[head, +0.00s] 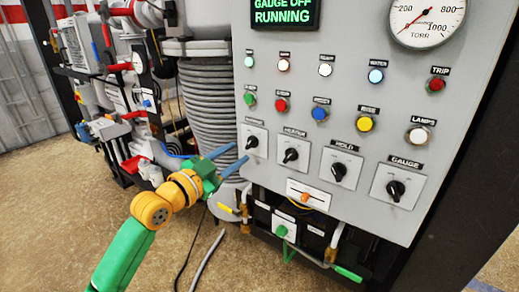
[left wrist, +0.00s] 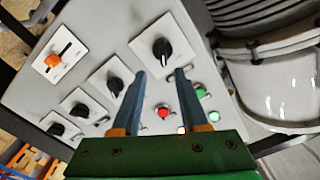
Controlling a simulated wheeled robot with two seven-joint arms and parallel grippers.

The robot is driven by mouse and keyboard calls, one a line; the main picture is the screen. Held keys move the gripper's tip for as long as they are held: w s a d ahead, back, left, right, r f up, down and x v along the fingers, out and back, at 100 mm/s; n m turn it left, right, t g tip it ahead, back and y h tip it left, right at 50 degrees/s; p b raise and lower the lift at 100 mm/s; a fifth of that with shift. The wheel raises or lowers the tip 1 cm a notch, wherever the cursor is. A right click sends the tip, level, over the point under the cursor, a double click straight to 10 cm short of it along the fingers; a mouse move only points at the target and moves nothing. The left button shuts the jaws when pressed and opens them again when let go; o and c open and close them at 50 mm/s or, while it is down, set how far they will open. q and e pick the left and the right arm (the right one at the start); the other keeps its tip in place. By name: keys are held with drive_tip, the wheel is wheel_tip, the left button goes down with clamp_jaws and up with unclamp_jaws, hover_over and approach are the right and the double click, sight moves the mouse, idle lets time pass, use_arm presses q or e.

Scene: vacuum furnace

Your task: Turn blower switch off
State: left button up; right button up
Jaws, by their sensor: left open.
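A grey control panel (head: 330,80) carries a row of black rotary switches on white plates. The leftmost switch (head: 252,142) is closest to my left gripper; its label is too small to read, so I cannot confirm it is the blower switch. My left gripper (head: 241,155) is open, its two blue fingers pointing at the panel beside this switch. In the left wrist view, the black knob (left wrist: 163,50) of the nearest switch lies just beyond and between the open fingertips (left wrist: 160,74). Nothing is held. My right gripper is not in view.
Other rotary switches, one labelled HOLD (head: 340,171) and one GAUGE (head: 395,189), sit to the right. Coloured buttons, including a red one (head: 281,105), sit above. An orange-handled slider (head: 305,196) is below. A ribbed grey hose (head: 210,105) stands left of the panel.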

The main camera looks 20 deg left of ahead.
sight(248, 144)
use_arm(q)
drive_tip(key=x, duration=0.3)
drive_tip(key=a+x, duration=0.1)
drive_tip(key=x, duration=0.1)
drive_tip(key=shift+w+f+p, duration=0.2)
drive_tip(key=shift+w+p, duration=0.15)
drive_tip(key=shift+p, duration=0.05)
drive_tip(key=shift+w+d, duration=0.1)
drive_tip(key=shift+d, duration=0.2)
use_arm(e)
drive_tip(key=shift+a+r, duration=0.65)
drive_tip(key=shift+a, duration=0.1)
use_arm(q)
drive_tip(key=shift+a, duration=0.15)
drive_tip(key=shift+c, duration=0.2)
clamp_jaws()
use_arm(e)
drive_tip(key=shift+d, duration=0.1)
